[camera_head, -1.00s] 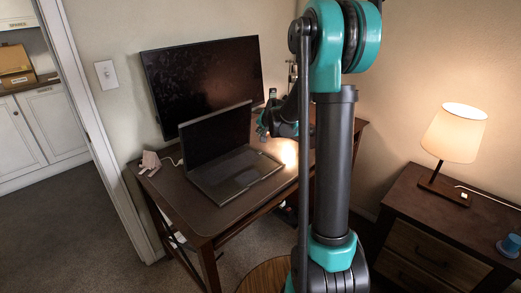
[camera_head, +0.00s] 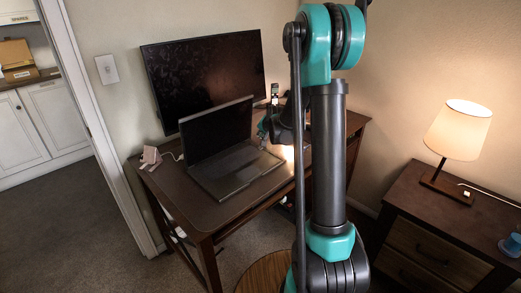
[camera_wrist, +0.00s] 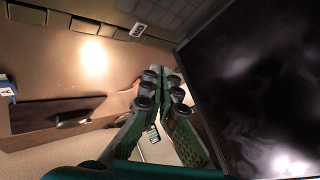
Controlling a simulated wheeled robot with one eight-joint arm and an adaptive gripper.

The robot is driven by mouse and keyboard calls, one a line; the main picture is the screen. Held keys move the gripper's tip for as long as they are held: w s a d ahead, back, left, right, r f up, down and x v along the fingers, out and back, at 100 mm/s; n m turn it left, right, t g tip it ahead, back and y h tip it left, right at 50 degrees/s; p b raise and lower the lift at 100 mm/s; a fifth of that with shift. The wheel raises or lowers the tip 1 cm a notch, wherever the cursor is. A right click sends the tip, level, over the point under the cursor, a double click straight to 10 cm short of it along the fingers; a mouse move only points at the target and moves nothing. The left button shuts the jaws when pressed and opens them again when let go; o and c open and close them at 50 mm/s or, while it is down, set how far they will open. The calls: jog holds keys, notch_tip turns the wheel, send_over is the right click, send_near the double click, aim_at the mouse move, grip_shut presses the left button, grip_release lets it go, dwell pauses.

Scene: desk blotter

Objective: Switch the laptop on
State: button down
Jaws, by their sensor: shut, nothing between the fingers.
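The laptop (camera_head: 238,172) stands open on the desk, its screen (camera_head: 215,132) dark and tilted back. My gripper (camera_head: 263,133) is beside the right edge of the laptop, near the hinge end, partly hidden by my arm. In the wrist view my gripper's fingers (camera_wrist: 163,74) are shut with nothing between them. A dark glossy panel (camera_wrist: 265,90), which looks like the laptop screen, fills the right side there. A strip of grey keys (camera_wrist: 165,12) shows at the top. I cannot make out the power button or whether the fingertips touch anything.
A large dark monitor (camera_head: 205,80) stands behind the laptop. A small upright phone-like object (camera_head: 274,92) is right of it. A pale small item (camera_head: 150,157) with a cable sits at the desk's left. A lit lamp (camera_head: 458,130) stands on the right cabinet.

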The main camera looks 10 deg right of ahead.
aim_at(259, 147)
jog(key=shift+f, duration=2.05)
jog(key=shift+f, duration=0.4)
jog(key=shift+f, duration=0.3)
dwell(0.4)
jog(key=shift+s+f, duration=0.15)
jog(key=shift+f, duration=0.1)
dwell(0.7)
jog(key=shift+a+r, duration=0.1)
jog(key=shift+r, duration=0.7)
jog(key=shift+w+r, duration=0.1)
jog(key=shift+w, duration=0.1)
